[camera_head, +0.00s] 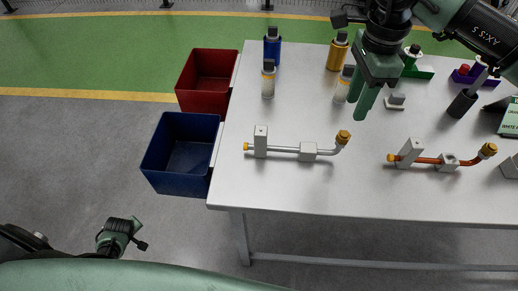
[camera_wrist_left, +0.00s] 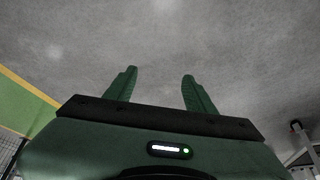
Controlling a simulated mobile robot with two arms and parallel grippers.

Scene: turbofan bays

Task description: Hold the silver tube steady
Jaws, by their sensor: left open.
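The silver tube (camera_head: 282,149) lies on the grey table in the head view, with a small yellow cap at its left end and a bent right end with a gold fitting (camera_head: 343,137). It is seated in two pale blocks, a taller one (camera_head: 260,141) on the left and a lower one (camera_head: 308,152) on the right. My left gripper (camera_wrist_left: 158,76) is open and empty in the left wrist view, over grey floor, away from the tube. My right gripper (camera_head: 368,112) hangs above the table, behind and right of the tube, apart from it; its jaw gap is unclear.
A copper tube (camera_head: 428,160) sits in similar blocks to the right. A red bin (camera_head: 190,98) and a blue bin (camera_head: 147,170) hang at the table's left edge. Several bottles, including a blue one (camera_head: 272,47), stand behind. The table (camera_head: 300,185) is clear in front of the tube.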

